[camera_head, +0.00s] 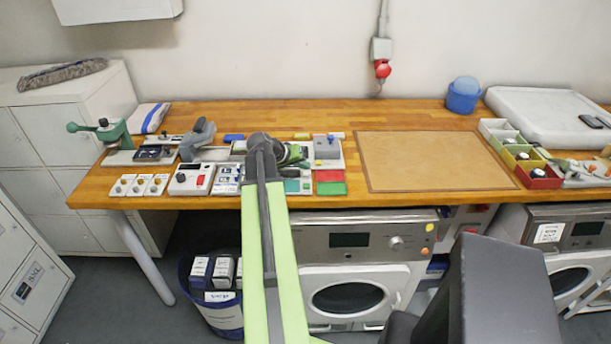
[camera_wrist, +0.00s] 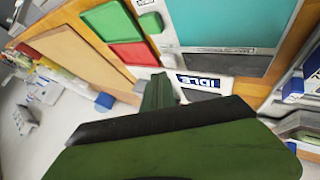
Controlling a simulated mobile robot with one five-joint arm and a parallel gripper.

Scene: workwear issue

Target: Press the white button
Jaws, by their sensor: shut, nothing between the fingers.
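I cannot make out with certainty which thing is the white button. Three small white plates with round, pale centres (camera_head: 140,185) sit at the left front of the wooden table. Right of them is a white box with a red knob and a dark display (camera_head: 192,179). My gripper (camera_head: 297,155) is shut and empty above the panels at the table's middle, partly hidden by my arm. In the wrist view my green gripper (camera_wrist: 159,92) points toward a white panel with an upside-down blue label (camera_wrist: 203,82), beside a large teal pad (camera_wrist: 235,22). Contact cannot be told.
Green (camera_head: 331,188) and red (camera_head: 330,176) plates lie just right of the gripper. A grey-topped box (camera_head: 327,147) stands behind them. A brown board (camera_head: 430,160) fills the middle right. Colored bins (camera_head: 540,178) stand farther right. Washing machines (camera_head: 350,262) are below the table.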

